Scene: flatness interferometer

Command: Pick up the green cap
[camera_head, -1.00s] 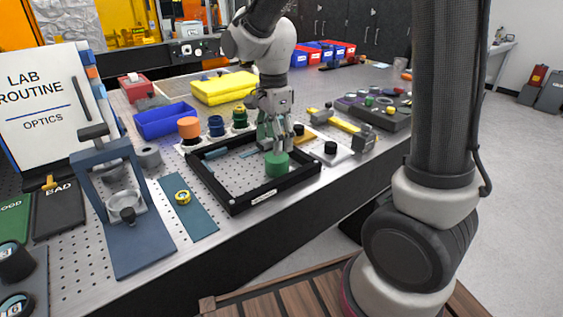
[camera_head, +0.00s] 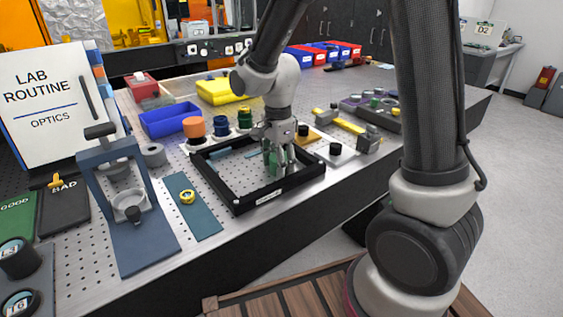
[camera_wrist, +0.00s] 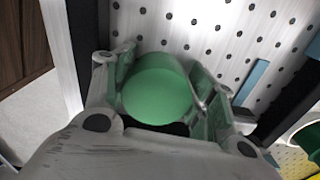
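The green cap (camera_wrist: 157,92) is a plain round cap between the two fingers of my gripper (camera_wrist: 163,75) in the wrist view. A narrow gap shows on its right side; on the left the finger pad is very close, and I cannot tell whether it touches. In the head view, my gripper (camera_head: 278,166) points down around the green cap (camera_head: 273,164), which is mostly hidden by the fingers. The cap is inside the black rectangular frame (camera_head: 236,204) on the bench, near its right end.
The frame's raised walls stand close around my gripper. Orange, blue and green-yellow capped pieces (camera_head: 194,127) are behind it. A black knob on a pale plate (camera_head: 335,148) is to the right. A blue-grey stand (camera_head: 138,235) and a slate strip with a yellow ring (camera_head: 187,196) are to the left.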

